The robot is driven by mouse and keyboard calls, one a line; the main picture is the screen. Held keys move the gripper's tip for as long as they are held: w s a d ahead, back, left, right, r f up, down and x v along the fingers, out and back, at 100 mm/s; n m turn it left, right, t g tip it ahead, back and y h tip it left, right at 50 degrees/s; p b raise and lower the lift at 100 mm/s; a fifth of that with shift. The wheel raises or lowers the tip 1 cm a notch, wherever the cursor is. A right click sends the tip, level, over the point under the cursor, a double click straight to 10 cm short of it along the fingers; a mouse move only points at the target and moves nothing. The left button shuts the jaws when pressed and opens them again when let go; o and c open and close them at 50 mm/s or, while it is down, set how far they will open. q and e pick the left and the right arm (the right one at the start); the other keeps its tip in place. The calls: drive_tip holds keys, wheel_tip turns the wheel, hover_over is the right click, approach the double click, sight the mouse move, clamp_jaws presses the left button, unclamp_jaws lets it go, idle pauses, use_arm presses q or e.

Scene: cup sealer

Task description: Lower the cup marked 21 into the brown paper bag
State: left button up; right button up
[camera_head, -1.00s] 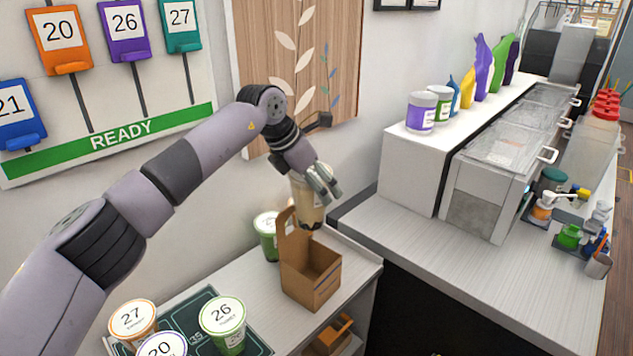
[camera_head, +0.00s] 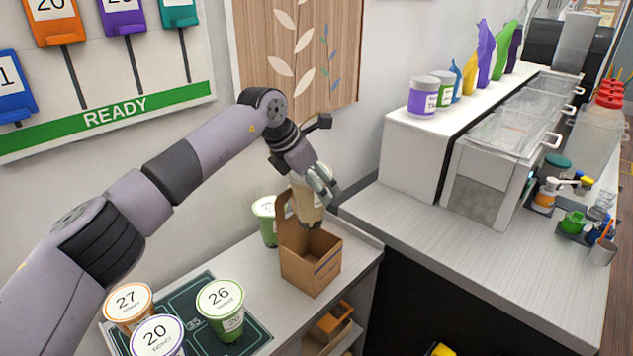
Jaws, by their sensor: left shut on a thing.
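My left gripper (camera_head: 321,183) is shut on a clear cup with pale, cream-coloured contents (camera_head: 307,204). Its number is not visible from here. The cup is roughly upright, and its dark lower end is over the opening of the brown paper bag (camera_head: 311,272). The bag stands open on the light counter, with a tall handle panel rising at its left back, beside the cup. I cannot tell whether the cup's bottom has passed the bag's rim. My right gripper is not in view.
A green-and-white cup (camera_head: 265,221) stands close behind the bag. Cups marked 27 (camera_head: 128,306), 20 (camera_head: 157,338) and 26 (camera_head: 221,309) are on a dark green mat at front left. A white counter (camera_head: 463,262) lies to the right, past a gap.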

sight(316, 229)
use_arm(q)
drive_tip(key=shift+f+b, duration=4.1)
drive_tip(key=shift+f, duration=2.15)
drive_tip(key=o, duration=1.6)
drive_tip(key=shift+o, duration=1)
drive_tip(key=shift+f, duration=0.1)
